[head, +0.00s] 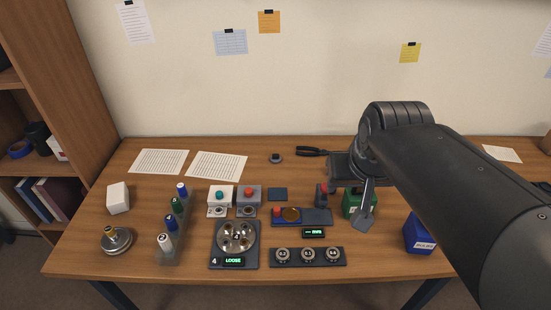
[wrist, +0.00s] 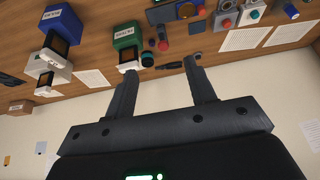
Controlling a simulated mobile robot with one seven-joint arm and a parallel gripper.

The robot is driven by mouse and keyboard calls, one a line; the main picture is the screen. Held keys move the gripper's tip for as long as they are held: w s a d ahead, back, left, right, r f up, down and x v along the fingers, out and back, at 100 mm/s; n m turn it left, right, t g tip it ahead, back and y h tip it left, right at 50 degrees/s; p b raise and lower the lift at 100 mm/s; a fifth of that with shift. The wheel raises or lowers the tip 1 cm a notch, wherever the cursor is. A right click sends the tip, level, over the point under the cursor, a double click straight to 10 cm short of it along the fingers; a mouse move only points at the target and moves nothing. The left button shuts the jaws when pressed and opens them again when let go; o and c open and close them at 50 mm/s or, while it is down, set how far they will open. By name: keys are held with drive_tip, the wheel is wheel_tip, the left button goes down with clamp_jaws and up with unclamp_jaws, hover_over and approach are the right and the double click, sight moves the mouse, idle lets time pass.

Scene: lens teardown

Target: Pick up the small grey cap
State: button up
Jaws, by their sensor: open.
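A small dark grey round cap (head: 276,158) with a black knob on top lies at the back of the table in the head view, left of the black pliers. I cannot make it out for sure in the wrist view, where my right-hand finger covers part of the table. My gripper (wrist: 160,65) is open, with its two fingers apart and nothing held between them. In the head view my arm comes in from the right and its end hangs over the table, right of the cap, near the green box.
The pliers (head: 311,152) lie beside the cap. Green (head: 352,211) and blue (head: 416,243) boxes stand at the right. Button units (head: 248,193), a bottle rack (head: 172,250) and a dial plate (head: 235,262) fill the front. Papers (head: 216,166) lie flat at the back left.

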drive_tip(key=w+a, duration=0.2)
drive_tip(key=w, duration=1)
drive_tip(key=g, duration=0.2)
hover_over(276, 155)
drive_tip(key=s, duration=0.2)
wheel_tip(276, 155, down, 26)
drive_tip(key=shift+s+a+r, duration=0.1)
drive_tip(key=x, duration=0.5)
drive_tip(key=shift+w, duration=0.25)
drive_tip(key=c, duration=1)
